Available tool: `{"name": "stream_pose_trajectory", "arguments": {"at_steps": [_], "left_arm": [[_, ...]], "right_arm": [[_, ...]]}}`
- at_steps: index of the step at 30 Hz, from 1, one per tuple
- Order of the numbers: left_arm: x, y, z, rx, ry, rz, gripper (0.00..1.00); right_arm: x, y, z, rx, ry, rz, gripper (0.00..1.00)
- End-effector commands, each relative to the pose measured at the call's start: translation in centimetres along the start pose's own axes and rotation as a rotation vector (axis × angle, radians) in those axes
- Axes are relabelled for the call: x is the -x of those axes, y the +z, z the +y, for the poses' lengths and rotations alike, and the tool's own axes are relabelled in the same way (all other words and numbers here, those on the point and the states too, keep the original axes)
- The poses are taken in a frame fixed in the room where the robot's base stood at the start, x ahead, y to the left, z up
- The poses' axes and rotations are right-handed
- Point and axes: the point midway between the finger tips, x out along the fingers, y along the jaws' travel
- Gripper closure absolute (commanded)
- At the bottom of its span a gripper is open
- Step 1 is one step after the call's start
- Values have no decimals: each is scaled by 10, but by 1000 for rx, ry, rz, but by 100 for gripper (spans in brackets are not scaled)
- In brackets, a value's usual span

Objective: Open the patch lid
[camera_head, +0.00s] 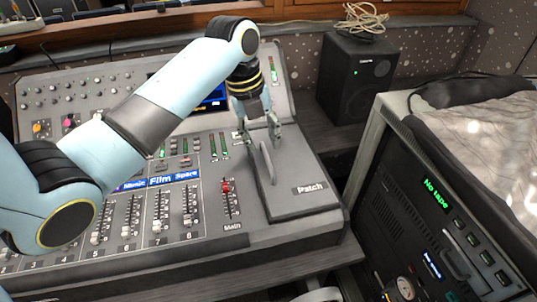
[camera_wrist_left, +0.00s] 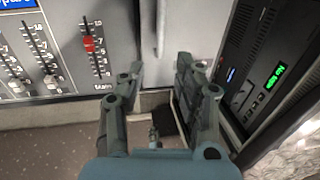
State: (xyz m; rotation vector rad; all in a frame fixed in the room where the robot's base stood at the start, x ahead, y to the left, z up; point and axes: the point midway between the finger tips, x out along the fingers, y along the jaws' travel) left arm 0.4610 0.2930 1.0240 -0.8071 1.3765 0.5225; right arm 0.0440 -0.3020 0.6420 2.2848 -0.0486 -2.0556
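The patch lid (camera_head: 302,205) is a flat grey panel labelled "Patch" on the right part of the mixing desk, and it looks closed. Its thin upright handle (camera_head: 266,163) stands near its left side. My left gripper (camera_head: 259,137) is over the far end of the handle, with its fingers apart. In the left wrist view the open gripper (camera_wrist_left: 160,66) has one finger on each side of the line of the handle (camera_wrist_left: 161,28). I cannot tell whether a finger touches it. My right gripper is not in view.
The red main fader (camera_head: 227,187) and several white faders lie left of the lid. A black speaker (camera_head: 356,80) stands behind on the right. A rack showing "No tape" (camera_head: 436,194) stands close at the right. My left arm crosses above the desk.

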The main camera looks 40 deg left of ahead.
Motion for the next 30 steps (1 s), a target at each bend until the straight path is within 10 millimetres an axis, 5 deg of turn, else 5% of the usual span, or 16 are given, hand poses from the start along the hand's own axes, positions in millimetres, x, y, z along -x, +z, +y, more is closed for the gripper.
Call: {"name": "stream_pose_trajectory", "arguments": {"at_steps": [5, 12, 23, 30], "left_arm": [[-37, 0, 0, 2, 2, 2, 67], [-71, 0, 0, 2, 1, 0, 67], [-78, 0, 0, 2, 1, -2, 67], [-78, 0, 0, 2, 1, -2, 95]], "right_arm": [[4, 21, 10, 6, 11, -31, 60], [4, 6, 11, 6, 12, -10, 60], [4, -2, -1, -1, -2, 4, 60], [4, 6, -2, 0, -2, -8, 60]]}}
